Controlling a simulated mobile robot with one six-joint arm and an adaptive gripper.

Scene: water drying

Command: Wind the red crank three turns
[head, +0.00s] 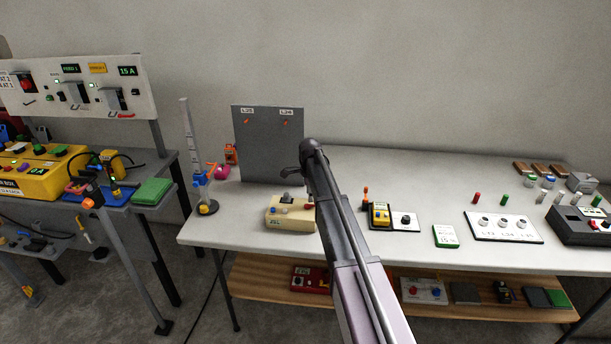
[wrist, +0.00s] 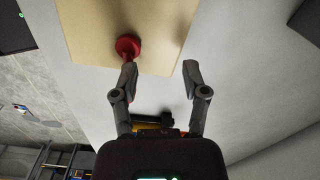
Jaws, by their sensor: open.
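The red crank's round knob (head: 309,206) shows at the right side of a beige box (head: 288,220) on the white table, partly hidden by my arm in the head view. In the wrist view the red knob (wrist: 128,46) lies against the beige box (wrist: 100,20), just beyond the tip of the left finger. My gripper (wrist: 159,75) is open, with nothing between its fingers. The left finger overlaps the lower edge of the knob in the picture; I cannot tell whether they touch. In the head view my gripper (head: 300,172) is above the box.
A grey panel (head: 268,145) stands behind the box. A yellow device (head: 380,213) and a green-edged card (head: 445,236) lie to the right. A ruler stand (head: 190,155) is at left. The table between the panel and the brown blocks (head: 541,171) is mostly clear.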

